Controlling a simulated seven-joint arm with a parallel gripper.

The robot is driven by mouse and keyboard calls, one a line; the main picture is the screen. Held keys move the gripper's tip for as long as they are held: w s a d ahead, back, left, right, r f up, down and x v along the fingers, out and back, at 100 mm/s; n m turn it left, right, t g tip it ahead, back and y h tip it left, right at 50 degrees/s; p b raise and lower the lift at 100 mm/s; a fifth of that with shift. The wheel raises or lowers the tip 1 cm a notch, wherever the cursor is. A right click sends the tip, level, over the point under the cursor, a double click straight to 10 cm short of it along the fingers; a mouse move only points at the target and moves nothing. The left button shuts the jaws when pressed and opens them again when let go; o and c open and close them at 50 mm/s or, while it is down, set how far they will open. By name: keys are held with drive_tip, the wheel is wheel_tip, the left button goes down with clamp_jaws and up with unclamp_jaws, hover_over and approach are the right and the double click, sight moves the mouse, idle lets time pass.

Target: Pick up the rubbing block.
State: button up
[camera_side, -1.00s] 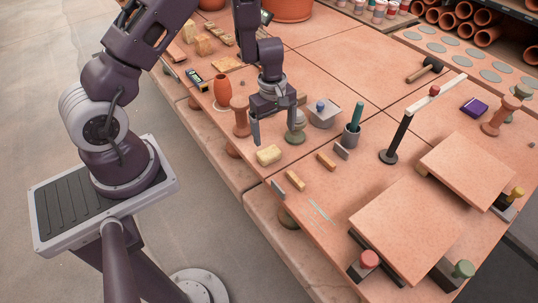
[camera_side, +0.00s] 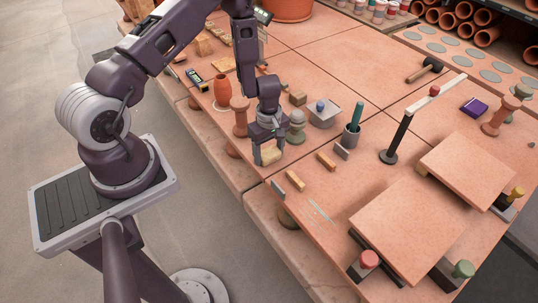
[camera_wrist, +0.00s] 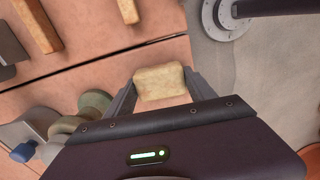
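A pale yellow, rounded block (camera_side: 271,155) is near the table's front edge in the side view. It may be the rubbing block; no label shows. In the wrist view the block (camera_wrist: 160,84) lies between my two fingers. My gripper (camera_side: 269,150) points down with a finger on either side of it. In the wrist view, my gripper (camera_wrist: 161,80) has its fingertips close against the block's two ends. Whether they press on it I cannot tell. The near finger hides part of the block in the side view.
A green-grey knobbed piece (camera_side: 296,126) stands just behind my gripper. A terracotta spool (camera_side: 240,116) is to its left. Small bars (camera_side: 326,161) (camera_side: 295,180) and a grey block (camera_side: 341,151) lie to the right. A cup with a green tool (camera_side: 352,135) stands farther right.

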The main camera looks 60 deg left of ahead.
sight(269, 152)
drive_tip(key=c, duration=0.6)
wheel_tip(269, 152, up, 10)
drive_tip(key=shift+r, duration=0.1)
